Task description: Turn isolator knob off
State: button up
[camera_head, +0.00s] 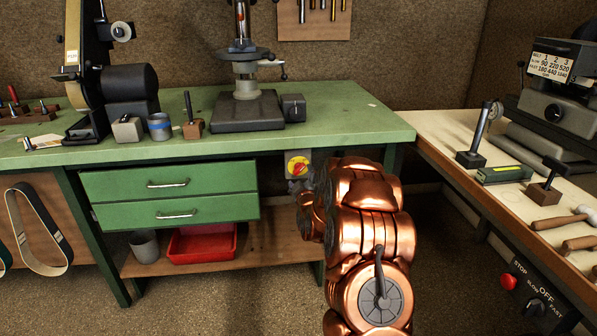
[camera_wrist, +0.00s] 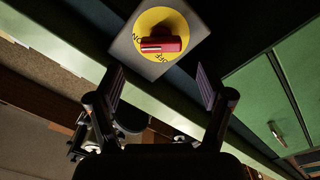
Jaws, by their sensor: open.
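The isolator knob (camera_head: 299,166) is a red handle on a yellow disc, on a grey box (camera_head: 289,156) under the front edge of the green bench. In the wrist view the red knob (camera_wrist: 163,44) lies sideways across the yellow disc, its left end by the letters ON; letters that look like OFF are partly covered below it. My gripper (camera_wrist: 160,74) is open and empty, its two fingers apart with the knob ahead between their lines. They do not appear to touch it. In the head view my copper arm mostly hides the gripper, just below the box.
The green bench top (camera_head: 340,108) overhangs the knob. Green drawers (camera_head: 170,195) are left of it, and a bench leg stands behind my arm. A pale side bench (camera_head: 440,130) with tools is at right. A red tray (camera_head: 203,244) sits on the lower shelf.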

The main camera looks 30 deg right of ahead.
aim_at(299, 170)
jog(key=x, duration=0.3)
jog(key=shift+w+d+f, duration=0.1)
jog(key=shift+w+f, duration=0.05)
jog(key=shift+w, duration=0.15)
jog(key=shift+x, duration=1.3)
jog(key=c, duration=1.2)
jog(key=shift+o, duration=0.2)
